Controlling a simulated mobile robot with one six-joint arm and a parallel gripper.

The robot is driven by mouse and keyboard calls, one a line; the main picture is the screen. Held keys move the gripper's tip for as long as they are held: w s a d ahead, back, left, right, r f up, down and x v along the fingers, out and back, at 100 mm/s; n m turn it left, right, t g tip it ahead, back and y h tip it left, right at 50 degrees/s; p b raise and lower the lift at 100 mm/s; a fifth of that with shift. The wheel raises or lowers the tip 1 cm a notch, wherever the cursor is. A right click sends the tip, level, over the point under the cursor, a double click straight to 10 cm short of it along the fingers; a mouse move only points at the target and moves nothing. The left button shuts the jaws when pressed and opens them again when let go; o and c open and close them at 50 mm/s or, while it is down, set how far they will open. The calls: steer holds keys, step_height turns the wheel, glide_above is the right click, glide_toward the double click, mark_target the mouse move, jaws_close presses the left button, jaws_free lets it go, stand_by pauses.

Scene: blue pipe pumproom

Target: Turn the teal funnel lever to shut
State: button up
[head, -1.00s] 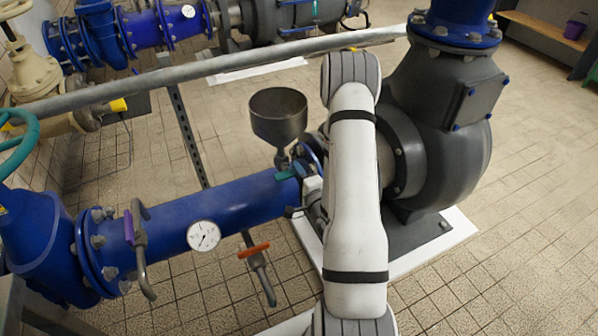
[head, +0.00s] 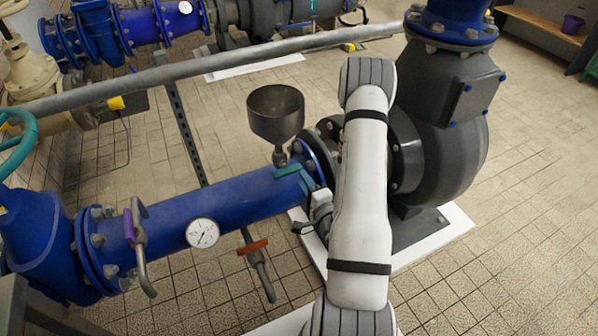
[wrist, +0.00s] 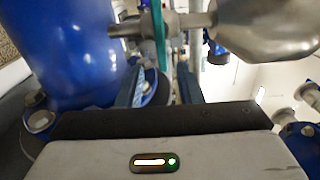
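The dark grey funnel (head: 276,113) stands upright on a thin stem above the blue pipe (head: 215,208). Its teal lever (head: 288,171) lies roughly level across the stem, just above the pipe near the flange. My gripper (head: 308,184) is beside the lever's right end, partly hidden by my arm. In the wrist view, the teal lever (wrist: 159,35) shows as an upright strip in line with the gap between the two fingers of my gripper (wrist: 160,90). The fingers are apart. I cannot tell whether they touch the lever.
A grey rail (head: 200,68) runs behind the funnel. The grey pump (head: 440,125) stands right of my arm. Open tiled floor lies at the right.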

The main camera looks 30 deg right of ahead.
steer(key=shift+s+r+p, duration=0.1)
steer(key=shift+s+p, duration=0.7)
steer(key=shift+s, duration=0.15)
